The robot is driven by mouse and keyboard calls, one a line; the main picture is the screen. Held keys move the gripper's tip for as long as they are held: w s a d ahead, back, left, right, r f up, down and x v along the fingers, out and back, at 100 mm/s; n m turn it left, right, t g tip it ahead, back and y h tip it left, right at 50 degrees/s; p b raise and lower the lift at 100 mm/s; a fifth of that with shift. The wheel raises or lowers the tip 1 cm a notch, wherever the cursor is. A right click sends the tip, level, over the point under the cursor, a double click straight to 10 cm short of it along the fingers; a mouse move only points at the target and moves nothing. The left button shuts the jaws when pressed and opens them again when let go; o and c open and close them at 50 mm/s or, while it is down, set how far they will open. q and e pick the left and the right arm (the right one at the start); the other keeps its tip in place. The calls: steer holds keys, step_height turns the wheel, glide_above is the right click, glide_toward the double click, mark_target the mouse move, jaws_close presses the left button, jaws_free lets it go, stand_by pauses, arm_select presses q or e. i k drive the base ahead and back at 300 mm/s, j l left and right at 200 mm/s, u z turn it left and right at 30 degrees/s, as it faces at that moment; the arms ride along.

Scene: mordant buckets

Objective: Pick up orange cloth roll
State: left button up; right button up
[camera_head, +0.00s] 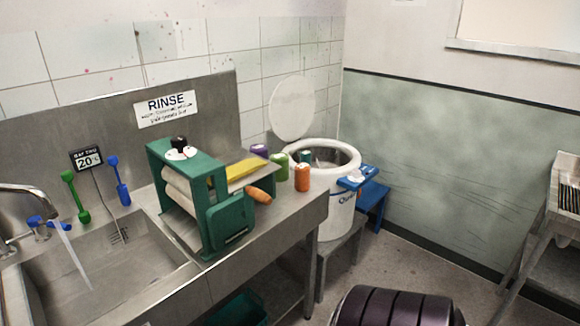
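The orange cloth roll (302,177) stands upright near the right end of the steel counter (292,206). It is the nearest of a small group of rolls. A green roll (281,167) stands just behind it to the left. A purple roll (259,150) is farther back left, and a dark green roll (305,156) stands behind the orange one. Neither of my grippers is in view.
A green wringer (229,221) with an orange-brown handle (262,195) stands left of the rolls, beside a sink (110,268) with running water. A white bucket (340,215) with its lid raised stands beyond the counter's right end. A dark ribbed shape fills the bottom edge.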

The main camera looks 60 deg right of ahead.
mark_target(302, 172)
steer(key=z, duration=2.05)
